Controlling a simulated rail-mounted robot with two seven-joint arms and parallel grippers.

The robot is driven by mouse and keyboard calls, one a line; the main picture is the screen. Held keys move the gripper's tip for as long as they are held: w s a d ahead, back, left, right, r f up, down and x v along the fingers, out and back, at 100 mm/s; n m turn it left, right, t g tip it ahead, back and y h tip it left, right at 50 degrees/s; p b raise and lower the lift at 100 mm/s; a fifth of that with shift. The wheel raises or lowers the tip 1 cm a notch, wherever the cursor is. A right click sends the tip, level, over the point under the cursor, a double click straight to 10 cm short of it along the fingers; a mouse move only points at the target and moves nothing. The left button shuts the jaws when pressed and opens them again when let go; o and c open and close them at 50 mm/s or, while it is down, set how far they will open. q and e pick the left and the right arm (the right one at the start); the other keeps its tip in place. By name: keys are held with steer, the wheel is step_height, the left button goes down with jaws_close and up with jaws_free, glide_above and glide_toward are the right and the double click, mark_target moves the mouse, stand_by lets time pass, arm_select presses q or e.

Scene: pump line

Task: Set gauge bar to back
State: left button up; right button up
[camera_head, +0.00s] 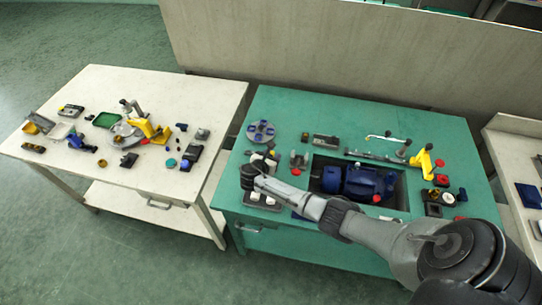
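A long grey bar (375,157), which may be the gauge bar, lies behind the dark blue pump (358,181) on the green table (285,105). Small grey parts stand by its right end, close to a yellow bracket (422,162). A thin pale bar with a bent end (388,137) lies farther back. My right gripper (250,172) reaches across the front of the table to its left side, over small dark and white parts. It is away from both bars. Its fingers are too small and dark to tell their state. My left gripper is not in view.
A blue-grey round disc (261,131) and a dark block (325,142) lie at the back left of the green table. A white table (95,85) with many small parts stands to the left across a narrow gap. A grey partition (350,55) rises behind.

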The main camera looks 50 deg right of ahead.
steer(key=shift+o, duration=0.7)
steer(key=shift+w, duration=0.1)
steer(key=shift+a, duration=0.1)
steer(key=p+v, duration=0.2)
steer(key=v, duration=1)
steer(key=shift+a+r, duration=0.2)
steer(key=shift+a, duration=0.05)
steer(key=shift+a+r, duration=0.15)
steer(key=shift+a, duration=0.3)
steer(key=shift+m, duration=0.3)
